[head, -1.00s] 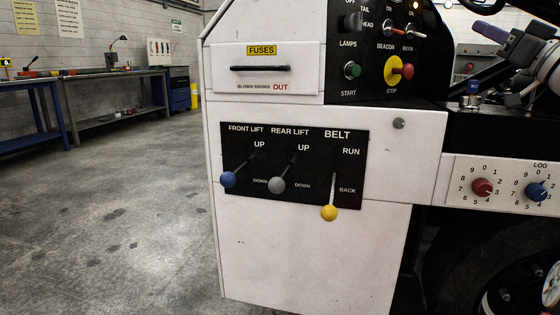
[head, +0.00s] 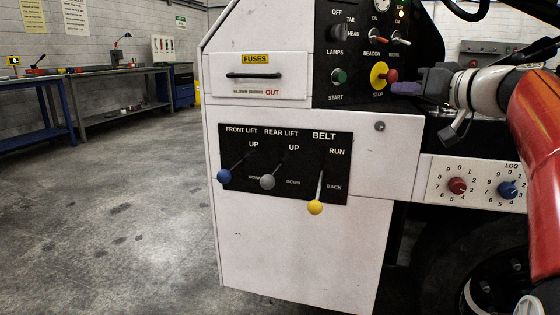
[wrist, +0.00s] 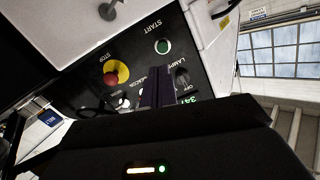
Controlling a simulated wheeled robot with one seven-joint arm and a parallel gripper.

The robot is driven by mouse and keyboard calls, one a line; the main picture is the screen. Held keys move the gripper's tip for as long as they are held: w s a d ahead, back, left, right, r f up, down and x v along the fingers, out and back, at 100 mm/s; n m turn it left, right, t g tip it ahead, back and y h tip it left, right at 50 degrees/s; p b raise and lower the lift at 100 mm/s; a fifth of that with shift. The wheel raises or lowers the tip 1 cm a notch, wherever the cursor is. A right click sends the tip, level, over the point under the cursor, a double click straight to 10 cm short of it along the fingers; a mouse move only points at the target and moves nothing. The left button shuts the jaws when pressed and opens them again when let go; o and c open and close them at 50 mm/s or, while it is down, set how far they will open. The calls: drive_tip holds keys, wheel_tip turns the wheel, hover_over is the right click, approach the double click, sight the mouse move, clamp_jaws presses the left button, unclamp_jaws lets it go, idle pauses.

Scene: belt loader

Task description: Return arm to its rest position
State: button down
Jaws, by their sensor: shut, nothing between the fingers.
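My gripper (head: 408,88) is in the head view at the upper right, in front of the black switch panel and just right of the red stop button (head: 391,76) on its yellow base. In the head view I cannot tell whether it touches the button. In the wrist view the fingers of my gripper (wrist: 158,88) are together with nothing between them. There the stop button (wrist: 111,77) shows left of the fingers, and the green start button (wrist: 162,46) shows beyond them. My red and white arm reaches in from the right edge of the head view.
Three levers hang below on the white cabinet: blue (head: 224,176), grey (head: 267,182) and yellow (head: 315,207). A fuse drawer (head: 256,75) sits above them. Red (head: 457,186) and blue (head: 508,190) dials are at right. Open floor and workbenches (head: 115,95) lie left.

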drive_tip(key=s+a+f+m+g+h+p, duration=0.1)
drive_tip(key=s+a+f+g+h+p, duration=0.1)
drive_tip(key=s+a+f+g, duration=0.4)
drive_tip(key=s+a+f+m+g+h+p, duration=0.1)
drive_tip(key=s+a+f+g+h+p, duration=0.2)
drive_tip(key=s+f, duration=1.9)
drive_tip(key=s+h+p, duration=0.1)
drive_tip(key=h+p, duration=0.1)
drive_tip(key=h, duration=0.1)
drive_tip(key=shift+s+f+m+p, duration=0.15)
drive_tip(key=shift+m+p, duration=0.25)
